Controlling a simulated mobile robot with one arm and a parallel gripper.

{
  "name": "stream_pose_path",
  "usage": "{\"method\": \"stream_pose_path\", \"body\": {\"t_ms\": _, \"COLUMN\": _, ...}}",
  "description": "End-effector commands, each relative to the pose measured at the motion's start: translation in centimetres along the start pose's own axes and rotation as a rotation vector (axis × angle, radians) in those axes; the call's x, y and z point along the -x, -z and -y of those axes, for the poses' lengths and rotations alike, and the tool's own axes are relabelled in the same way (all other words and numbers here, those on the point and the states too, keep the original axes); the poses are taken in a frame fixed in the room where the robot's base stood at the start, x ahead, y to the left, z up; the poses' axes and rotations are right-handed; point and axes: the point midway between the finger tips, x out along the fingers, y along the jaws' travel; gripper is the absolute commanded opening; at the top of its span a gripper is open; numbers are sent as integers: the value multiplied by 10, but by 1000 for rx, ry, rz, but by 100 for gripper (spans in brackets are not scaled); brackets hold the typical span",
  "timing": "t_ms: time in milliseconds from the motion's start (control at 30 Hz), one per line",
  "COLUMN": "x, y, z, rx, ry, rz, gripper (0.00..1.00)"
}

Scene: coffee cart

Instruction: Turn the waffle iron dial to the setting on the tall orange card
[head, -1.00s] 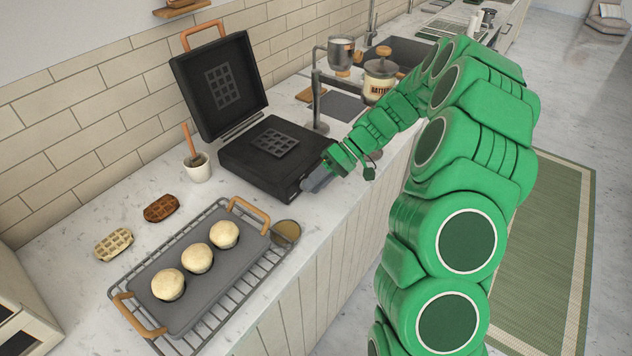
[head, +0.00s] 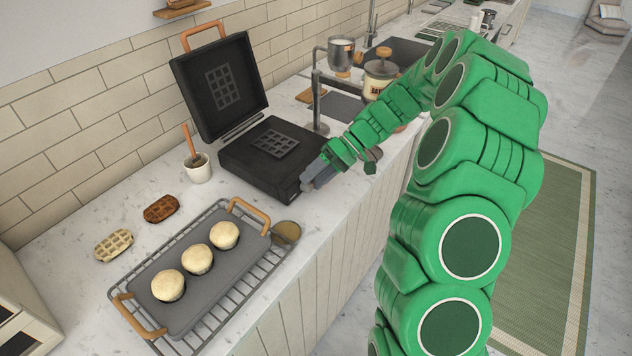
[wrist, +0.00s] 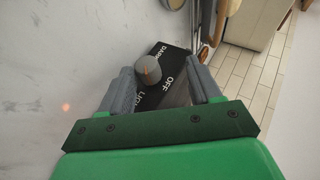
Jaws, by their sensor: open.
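The waffle iron (head: 255,183) stands open on the counter, its lid raised with a wooden handle on top. Its front panel shows in the wrist view (wrist: 178,95), with the words DARK, OFF and part of LIGHT. The grey round dial (wrist: 149,69) has an orange mark, seen near its middle; which setting it points to I cannot tell. My gripper (wrist: 162,74) is open at the front panel (head: 307,184). The dial lies between its fingers, closer to the left one; no clear contact shows. In the head view my fingers hide the dial. I see no tall orange card.
A wire rack (head: 262,285) with a muffin tray (head: 228,260) stands in front of the iron, with a round brown disc (head: 286,232) beside it. Two waffles (head: 161,209) and a white cup (head: 198,168) are to the left. A lidded jar (head: 378,82) stands behind my wrist.

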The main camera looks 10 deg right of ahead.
Motion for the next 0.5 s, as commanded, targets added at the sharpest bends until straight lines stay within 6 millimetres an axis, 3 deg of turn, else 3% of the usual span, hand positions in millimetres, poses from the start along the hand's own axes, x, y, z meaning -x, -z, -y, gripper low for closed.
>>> {"method": "stream_pose_path", "body": {"t_ms": 500, "x": 21, "y": -20, "z": 52, "rx": 1, "ry": 4, "rz": 0, "gripper": 56}}
